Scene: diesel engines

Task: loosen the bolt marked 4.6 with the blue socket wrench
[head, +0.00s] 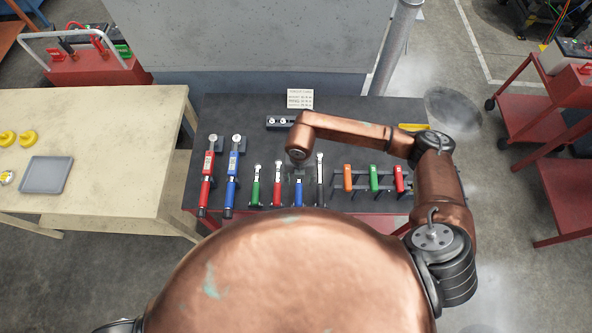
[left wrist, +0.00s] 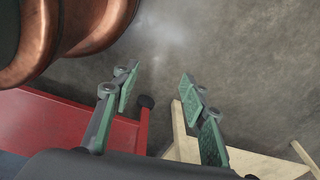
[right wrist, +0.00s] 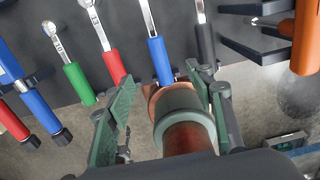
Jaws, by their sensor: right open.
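The blue socket wrench (head: 298,190) hangs in a row of wrenches on the dark tool bench. Its blue handle (right wrist: 160,62) shows in the right wrist view, ahead of and between my fingers. My right gripper (right wrist: 168,105) is open and empty, apart from the handle. In the head view, my right gripper (head: 299,172) is over the wrench row and partly hidden by my arm. My left gripper (left wrist: 158,110) is open and empty above the floor, outside the head view. A dark block (head: 280,121) with bolt-like heads stands at the back; its markings are too small to read.
A green (head: 256,188) and a red wrench (head: 278,185) stand left of the blue one, a black wrench (head: 320,180) right. Larger red and blue wrenches stand farther left. Screwdrivers (head: 373,178) stand right. A beige table (head: 90,120) and red cart (head: 535,120) flank the bench.

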